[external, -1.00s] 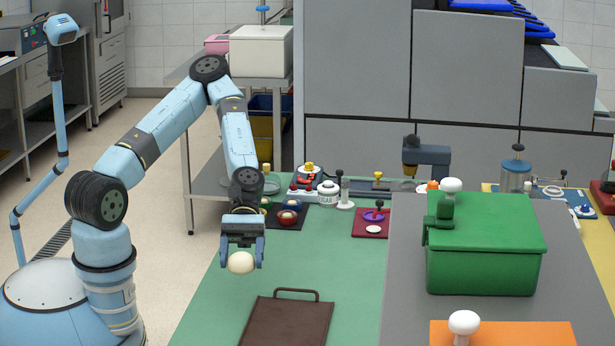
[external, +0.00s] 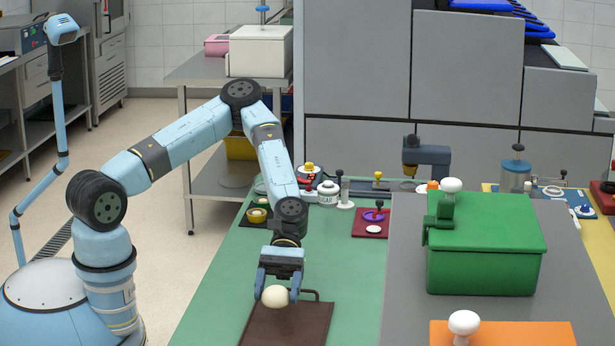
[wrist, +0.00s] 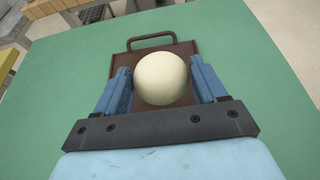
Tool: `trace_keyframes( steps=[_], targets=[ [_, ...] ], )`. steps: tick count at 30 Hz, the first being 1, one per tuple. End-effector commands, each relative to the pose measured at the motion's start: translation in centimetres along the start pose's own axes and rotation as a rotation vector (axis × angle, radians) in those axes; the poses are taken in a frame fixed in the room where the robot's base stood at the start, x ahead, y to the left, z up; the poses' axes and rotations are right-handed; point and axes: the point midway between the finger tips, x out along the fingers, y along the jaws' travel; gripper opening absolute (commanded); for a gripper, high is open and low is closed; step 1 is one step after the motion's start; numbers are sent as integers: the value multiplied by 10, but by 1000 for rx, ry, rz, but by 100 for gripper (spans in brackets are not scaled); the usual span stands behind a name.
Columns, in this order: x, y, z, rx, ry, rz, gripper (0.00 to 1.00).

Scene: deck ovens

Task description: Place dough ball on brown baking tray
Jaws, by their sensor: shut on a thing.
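The pale dough ball (external: 275,297) is held between the two blue fingers of my gripper (external: 277,288). In the wrist view the dough ball (wrist: 161,78) sits between the fingers of my gripper (wrist: 163,84), one on each side. The brown baking tray (external: 285,326) lies flat on the green worktop, its handle at the far edge. The ball is over the far part of the tray; I cannot tell whether it touches it. In the wrist view the ball hides the middle of the brown tray (wrist: 145,53).
A grey counter (external: 400,290) with a green lidded box (external: 485,260) and an orange board (external: 510,335) stands to the right. Small containers and a maroon mat (external: 371,228) lie behind. The green worktop (external: 345,275) around the tray is clear.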

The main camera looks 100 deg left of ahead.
Motion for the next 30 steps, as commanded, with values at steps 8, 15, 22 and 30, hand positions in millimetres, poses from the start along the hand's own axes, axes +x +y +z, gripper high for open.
trace_keyframes(
  steps=[8, 15, 22, 30],
  targets=[
    [12, 16, -17, 0, 0, 1, 42],
    [22, 24, -35, -2, -1, -1, 42],
    [29, 24, -53, 0, 0, 0, 42],
    [30, 23, -53, 1, 1, 1, 73]
  ],
)
